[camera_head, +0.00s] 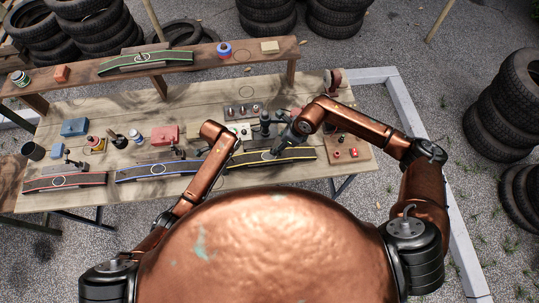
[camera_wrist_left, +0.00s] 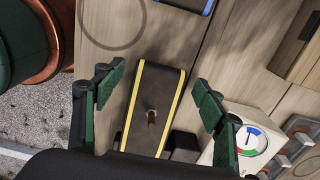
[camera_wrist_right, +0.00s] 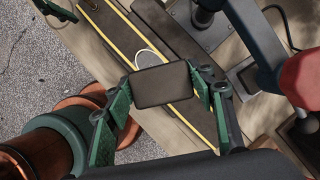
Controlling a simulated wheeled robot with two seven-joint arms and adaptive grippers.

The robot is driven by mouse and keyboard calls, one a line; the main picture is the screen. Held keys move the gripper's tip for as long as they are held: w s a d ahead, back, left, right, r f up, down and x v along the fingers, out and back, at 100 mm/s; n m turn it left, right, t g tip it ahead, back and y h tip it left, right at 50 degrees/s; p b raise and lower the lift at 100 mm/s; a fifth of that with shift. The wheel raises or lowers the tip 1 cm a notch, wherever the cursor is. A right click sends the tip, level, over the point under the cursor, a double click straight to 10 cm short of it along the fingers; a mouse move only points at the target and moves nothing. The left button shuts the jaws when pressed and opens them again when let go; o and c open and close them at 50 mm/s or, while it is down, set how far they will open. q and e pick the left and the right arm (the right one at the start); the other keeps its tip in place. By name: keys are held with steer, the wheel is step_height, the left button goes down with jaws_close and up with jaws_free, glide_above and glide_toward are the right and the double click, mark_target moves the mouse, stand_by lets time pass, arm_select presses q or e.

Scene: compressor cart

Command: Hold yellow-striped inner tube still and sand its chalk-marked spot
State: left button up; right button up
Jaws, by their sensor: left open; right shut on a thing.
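The yellow-striped inner tube (camera_head: 298,155) lies flat on the workbench as a dark strip with yellow edges. Its white chalk circle (camera_wrist_right: 148,57) is partly hidden by a dark, flat block (camera_wrist_right: 165,88). My right gripper (camera_wrist_right: 162,90) is shut on this block and holds it over the tube by the mark; I cannot tell whether it touches. My left gripper (camera_wrist_left: 158,95) is open, its fingers on either side of the tube's end (camera_wrist_left: 157,88), apart from its edges. The left fingers are mostly hidden in the head view.
The blue-striped tube (camera_head: 185,168) and red-striped tube (camera_head: 88,180) lie left on the workbench (camera_head: 215,98). A white gauge box (camera_wrist_left: 238,118) stands close to my left gripper. A red-handled press (camera_wrist_right: 302,80) is near my right gripper. The green-striped tube (camera_head: 178,58) is on the shelf.

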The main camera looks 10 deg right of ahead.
arm_select(q)
steer(key=shift+r, duration=0.1)
step_height(320, 180, up, 12)
stand_by(0.5)
